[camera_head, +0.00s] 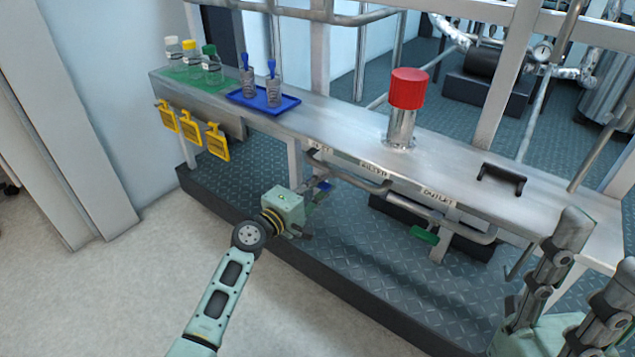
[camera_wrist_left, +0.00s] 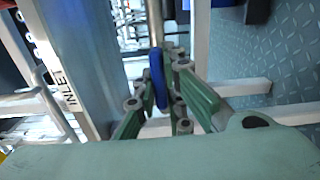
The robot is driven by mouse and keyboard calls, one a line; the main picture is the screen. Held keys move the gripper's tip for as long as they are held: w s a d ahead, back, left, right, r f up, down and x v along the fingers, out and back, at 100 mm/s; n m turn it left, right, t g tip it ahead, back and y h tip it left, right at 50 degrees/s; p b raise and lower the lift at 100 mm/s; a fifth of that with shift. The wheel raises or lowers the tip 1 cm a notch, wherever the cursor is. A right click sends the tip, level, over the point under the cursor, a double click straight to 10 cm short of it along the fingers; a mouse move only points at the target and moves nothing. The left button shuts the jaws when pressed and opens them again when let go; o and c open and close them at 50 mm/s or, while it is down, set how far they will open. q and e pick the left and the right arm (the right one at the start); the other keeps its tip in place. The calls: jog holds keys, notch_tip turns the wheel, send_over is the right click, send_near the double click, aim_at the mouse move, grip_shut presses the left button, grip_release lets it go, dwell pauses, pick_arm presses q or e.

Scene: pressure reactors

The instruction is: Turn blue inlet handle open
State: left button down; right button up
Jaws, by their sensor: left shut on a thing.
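The blue inlet handle (camera_head: 325,186) shows as a small blue piece under the front edge of the steel bench, near its inlet label. My left gripper (camera_head: 318,194) reaches it from the front left. In the left wrist view the blue handle (camera_wrist_left: 157,80) stands upright between the two green fingers of my left gripper (camera_wrist_left: 166,88), which are shut on it. A metal pipe runs up behind the handle. My right gripper (camera_head: 598,250) is at the lower right, with its fingers apart and nothing seen between them.
A green outlet handle (camera_head: 424,235) hangs under the bench (camera_head: 345,130) to the right. On the bench stand a red-capped filter (camera_head: 407,90), a blue tray (camera_head: 263,100), several bottles and a black handle (camera_head: 502,179). Yellow tags (camera_head: 191,131) hang at the left. The front floor is clear.

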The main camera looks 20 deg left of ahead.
pick_arm(q)
jog(key=c, duration=1.8)
grip_release()
jog(key=shift+c, duration=0.2)
jog(key=v, duration=1.2)
